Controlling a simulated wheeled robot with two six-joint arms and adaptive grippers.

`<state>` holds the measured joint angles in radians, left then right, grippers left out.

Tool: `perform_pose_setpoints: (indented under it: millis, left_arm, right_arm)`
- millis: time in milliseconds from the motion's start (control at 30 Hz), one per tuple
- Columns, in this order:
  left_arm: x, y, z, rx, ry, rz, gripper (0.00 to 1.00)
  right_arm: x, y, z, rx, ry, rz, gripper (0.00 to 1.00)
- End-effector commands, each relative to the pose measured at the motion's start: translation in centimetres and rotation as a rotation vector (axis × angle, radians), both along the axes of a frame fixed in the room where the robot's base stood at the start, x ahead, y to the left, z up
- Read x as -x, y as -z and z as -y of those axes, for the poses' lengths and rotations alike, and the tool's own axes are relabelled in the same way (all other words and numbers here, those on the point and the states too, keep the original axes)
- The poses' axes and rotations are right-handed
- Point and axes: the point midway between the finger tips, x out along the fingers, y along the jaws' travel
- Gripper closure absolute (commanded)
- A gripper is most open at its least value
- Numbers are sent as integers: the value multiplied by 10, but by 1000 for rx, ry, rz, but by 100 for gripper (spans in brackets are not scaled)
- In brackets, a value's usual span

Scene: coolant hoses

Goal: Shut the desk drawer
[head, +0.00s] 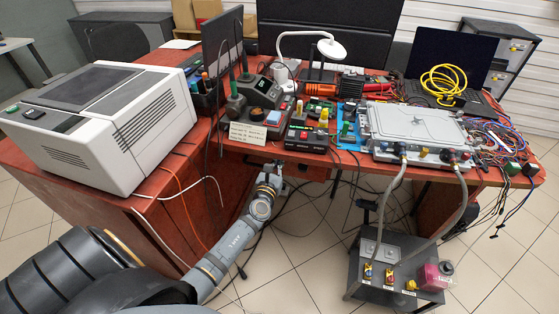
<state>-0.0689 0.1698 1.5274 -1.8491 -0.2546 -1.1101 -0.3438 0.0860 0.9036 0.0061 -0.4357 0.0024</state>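The red-brown desk (350,172) spans the view, with a wooden side panel (170,232) under its left part. My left arm reaches up from the lower left. Its gripper (279,167) is at the desk's front edge, just below the small note card. The fingers are too small to tell whether they are open or shut, or whether they touch the desk. My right gripper is not in view.
A large white printer-like machine (100,122) stands on the left. Devices, a silver box (415,124) and a laptop (450,62) crowd the desktop. Cables hang below the desk. Hoses run down to a grey floor unit (388,270) on the right. Tiled floor (300,285) is open between.

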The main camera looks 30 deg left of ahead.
Motion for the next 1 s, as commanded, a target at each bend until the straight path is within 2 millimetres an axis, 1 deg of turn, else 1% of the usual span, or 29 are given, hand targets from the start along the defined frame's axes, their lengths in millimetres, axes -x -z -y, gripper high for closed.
perform_pose_setpoints:
  millis: [100, 433, 500, 600, 700, 800, 1000]
  left_arm:
    - [-4, 0, -1, 0, 0, 0, 100]
    - [-7, 1, -2, 1, 0, 0, 100]
    - [-16, 2, -4, 3, 0, 2, 100]
    - [-35, 2, -8, 2, 0, 3, 100]
    - [-49, 2, -12, 2, 0, 1, 100]
    - [-56, 1, -13, 1, 1, 1, 100]
    - [-56, -2, -14, -1, 0, 3, 100]
  right_arm:
    - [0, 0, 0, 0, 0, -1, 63]
    - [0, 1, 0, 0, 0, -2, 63]
    - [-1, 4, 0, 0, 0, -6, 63]
    - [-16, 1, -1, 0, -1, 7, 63]
    - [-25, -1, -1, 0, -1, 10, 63]
    - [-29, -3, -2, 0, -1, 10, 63]
    - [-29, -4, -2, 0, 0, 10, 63]
